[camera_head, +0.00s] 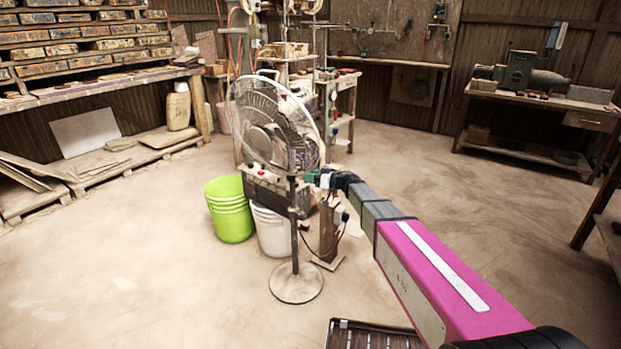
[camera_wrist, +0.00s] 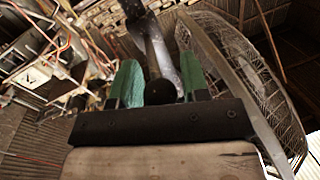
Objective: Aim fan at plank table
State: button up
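The pedestal fan (camera_head: 272,118) stands upright on a round base (camera_head: 297,284), its wire cage tilted. The cage also fills the right of the wrist view (camera_wrist: 245,80). My gripper (camera_head: 318,179) is just right of the fan's pole, below the cage. In the wrist view my gripper (camera_wrist: 160,85) has its two green fingers apart, with a dark round knob (camera_wrist: 161,92) and a grey stem between them. I see gaps beside the knob. Several tables are in view; I cannot tell which is the plank table. One wooden bench (camera_head: 390,62) stands at the back wall.
A lime green bucket (camera_head: 230,212) and a white bucket (camera_head: 271,232) stand beside the fan. A machine bench (camera_head: 540,101) is at the right, and a long shelf table (camera_head: 105,86) at the left. A dark slatted thing (camera_head: 370,336) lies at the bottom.

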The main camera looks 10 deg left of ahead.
jog(key=shift+o, duration=0.5)
jog(key=s+d, duration=0.2)
jog(key=d, duration=0.8)
jog(key=shift+d, duration=0.3)
